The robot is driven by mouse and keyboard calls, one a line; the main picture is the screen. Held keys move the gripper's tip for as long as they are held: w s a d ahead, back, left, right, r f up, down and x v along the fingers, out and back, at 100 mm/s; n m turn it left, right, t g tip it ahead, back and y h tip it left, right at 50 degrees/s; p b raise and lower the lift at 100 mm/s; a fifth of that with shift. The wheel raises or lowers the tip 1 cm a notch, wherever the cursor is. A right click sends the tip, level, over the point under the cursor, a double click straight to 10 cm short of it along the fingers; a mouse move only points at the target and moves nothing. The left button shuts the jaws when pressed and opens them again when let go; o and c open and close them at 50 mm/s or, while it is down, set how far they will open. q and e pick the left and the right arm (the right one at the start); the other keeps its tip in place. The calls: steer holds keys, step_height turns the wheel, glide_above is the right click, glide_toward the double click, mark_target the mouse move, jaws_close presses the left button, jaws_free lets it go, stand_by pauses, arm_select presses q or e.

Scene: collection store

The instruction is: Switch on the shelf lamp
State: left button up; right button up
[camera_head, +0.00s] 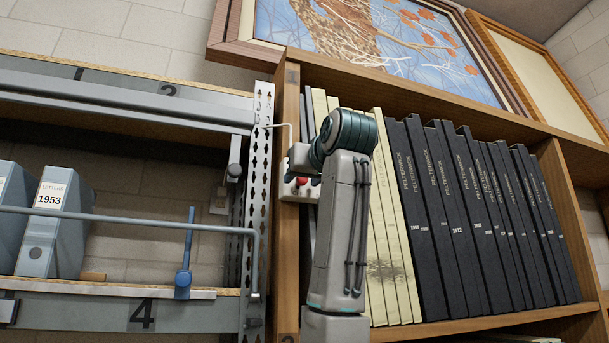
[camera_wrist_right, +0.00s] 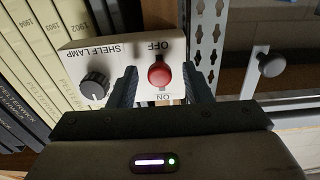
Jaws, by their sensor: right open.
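The white switch box (camera_head: 288,190) is on the left upright of the wooden bookcase, partly hidden by my right arm. In the right wrist view its panel (camera_wrist_right: 108,58) reads SHELF LAMP, upside down. It carries a red switch knob (camera_wrist_right: 160,74) between the words OFF and ON, and a black dial (camera_wrist_right: 95,83). My right gripper (camera_wrist_right: 163,85) is open, one dark finger on each side of the red knob; I cannot tell whether they touch it. The red knob also shows in the head view (camera_head: 302,182). My left gripper is out of view.
The bookcase right of my arm holds cream volumes (camera_head: 392,240) and black volumes (camera_head: 440,200). On the left, a perforated metal post (camera_head: 257,200), a grey rail (camera_head: 130,219) and a blue lever (camera_head: 184,265) stand near.

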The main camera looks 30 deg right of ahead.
jaws_close()
step_height(320, 180, up, 3)
steer(key=shift+s+d+r, duration=0.1)
steer(key=shift+r, duration=0.1)
jaws_free()
steer(key=shift+f, duration=0.1)
steer(key=b+v, duration=0.6)
steer(key=v, duration=0.4)
steer(key=shift+s, duration=0.3)
